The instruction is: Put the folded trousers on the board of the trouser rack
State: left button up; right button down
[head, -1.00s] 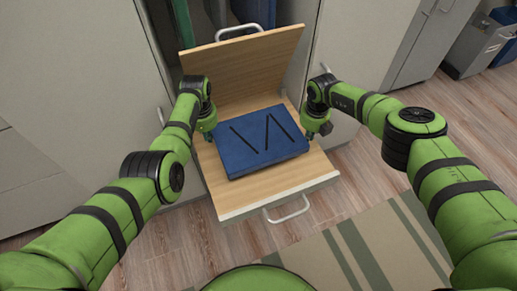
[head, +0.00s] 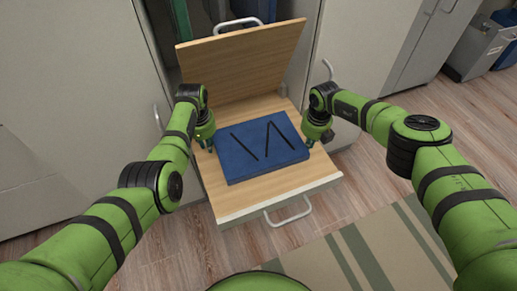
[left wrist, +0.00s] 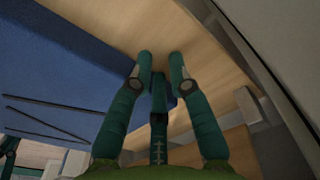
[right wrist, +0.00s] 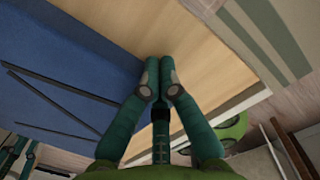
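The folded trousers (head: 262,145) are a flat blue pack with dark lines on top. In the head view they lie on the light wooden board (head: 205,178) of the pulled-out rack. My left gripper (head: 210,149) is at the pack's left edge, fingers pointing down. In the left wrist view its fingertips (left wrist: 160,56) are apart, close beside the blue edge. My right gripper (head: 309,142) is at the pack's right edge. In the right wrist view its fingertips (right wrist: 159,62) are together beside the blue edge, over bare wood, with nothing visible between them.
An upright wooden panel (head: 245,65) with a handle stands behind the board. Cabinet doors (head: 75,95) flank the rack. The board's front handle (head: 289,213) sticks out above the floor. A striped rug (head: 370,245) lies in front.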

pick_arm(q)
jog(key=shift+a, duration=0.15)
pick_arm(e)
jog(key=shift+d, duration=0.2)
jog(key=c, duration=1.5)
grip_release()
jog(key=shift+d, duration=0.15)
pick_arm(q)
jog(key=shift+a, duration=0.1)
jog(key=shift+r, duration=0.1)
pick_arm(e)
jog(key=shift+d, duration=0.1)
jog(key=shift+r, duration=0.45)
pick_arm(q)
notch_tip(320, 180, up, 12)
jog(key=shift+s, duration=0.4)
pick_arm(e)
notch_tip(320, 180, up, 11)
jog(key=shift+s, duration=0.45)
